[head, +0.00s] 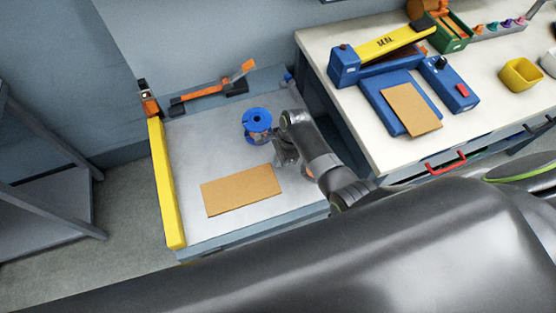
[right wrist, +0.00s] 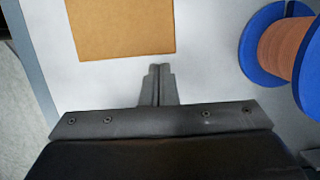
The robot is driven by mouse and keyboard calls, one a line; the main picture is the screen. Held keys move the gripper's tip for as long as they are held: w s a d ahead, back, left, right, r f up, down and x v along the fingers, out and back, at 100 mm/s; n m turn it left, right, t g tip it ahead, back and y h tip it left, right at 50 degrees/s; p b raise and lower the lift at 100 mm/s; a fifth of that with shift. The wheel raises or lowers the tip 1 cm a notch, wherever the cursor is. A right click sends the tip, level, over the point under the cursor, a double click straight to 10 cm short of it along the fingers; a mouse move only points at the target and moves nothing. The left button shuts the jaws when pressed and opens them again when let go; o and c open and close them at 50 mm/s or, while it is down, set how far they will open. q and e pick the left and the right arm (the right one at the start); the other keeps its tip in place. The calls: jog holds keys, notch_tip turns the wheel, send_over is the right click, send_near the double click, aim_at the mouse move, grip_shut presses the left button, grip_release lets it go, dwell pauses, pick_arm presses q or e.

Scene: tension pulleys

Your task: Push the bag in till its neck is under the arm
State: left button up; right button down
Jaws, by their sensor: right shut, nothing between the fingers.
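A blue sealer (head: 343,68) with a raised, slanting yellow arm (head: 385,43) marked SEAL stands on the white worktop. A flat brown piece (head: 411,108) lies on its blue bed, in front of the arm and sticking out over the bed's near edge; I cannot tell whether it is the bag or a card. No neck can be made out. My right gripper (head: 283,160) is shut and empty over the lower bench, well left of the sealer. Its closed fingers show in the right wrist view (right wrist: 158,85). My left gripper is not in view.
The lower bench (head: 205,140) holds a brown sheet (head: 240,190), a blue-flanged spool (head: 257,120) close to my right gripper, an orange clamp (head: 210,90) and a yellow side rail (head: 166,185). A yellow bin (head: 520,75) and green box (head: 452,35) stand right of the sealer.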

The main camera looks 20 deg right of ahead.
aim_at(251, 173)
jog(key=shift+f, duration=0.3)
jog(key=shift+a, duration=0.15)
jog(key=a+p, duration=0.1)
jog(key=a, duration=0.7)
jog(key=shift+s+a+p, duration=0.1)
jog(key=shift+a+p, duration=0.1)
jog(key=shift+p, duration=0.15)
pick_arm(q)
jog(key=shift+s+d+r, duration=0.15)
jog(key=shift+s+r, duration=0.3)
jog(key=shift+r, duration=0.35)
